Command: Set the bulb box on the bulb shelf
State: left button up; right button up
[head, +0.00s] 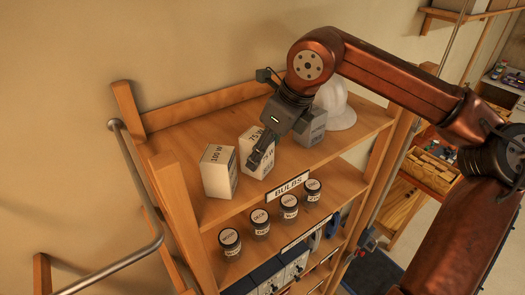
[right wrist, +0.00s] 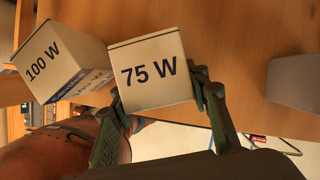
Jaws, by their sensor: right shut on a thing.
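The bulb box (head: 249,144), a white carton marked 75 W, is at the top shelf, which carries a BULBS label. It also shows in the right wrist view (right wrist: 150,72). My right gripper (head: 262,158) is shut on this box, with one finger on each side in the right wrist view. The box looks upright and at or very near the board of the bulb shelf (head: 190,140); I cannot tell whether its base touches. Part of it is hidden behind the gripper in the head view. My left gripper is not in view.
A 100 W box (head: 218,172) stands close to the left of the held box. A grey box (head: 313,127) and a white helmet (head: 338,104) are to the right. Several jars (head: 289,206) line the shelf below. A metal rail (head: 137,170) runs along the left.

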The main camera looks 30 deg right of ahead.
jog(key=o, duration=0.7)
jog(key=shift+s+f, duration=0.1)
jog(key=shift+s, duration=0.35)
jog(key=shift+o, duration=1)
jog(key=shift+w, duration=0.1)
jog(key=shift+o, duration=1.3)
jog(key=shift+w, duration=0.35)
jog(key=shift+s, duration=0.3)
jog(key=shift+r, duration=0.65)
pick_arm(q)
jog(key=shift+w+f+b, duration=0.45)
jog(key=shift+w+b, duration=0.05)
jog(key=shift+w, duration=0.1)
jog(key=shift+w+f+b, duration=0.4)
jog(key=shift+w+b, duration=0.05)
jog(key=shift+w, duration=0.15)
pick_arm(e)
jog(key=v, duration=1.1)
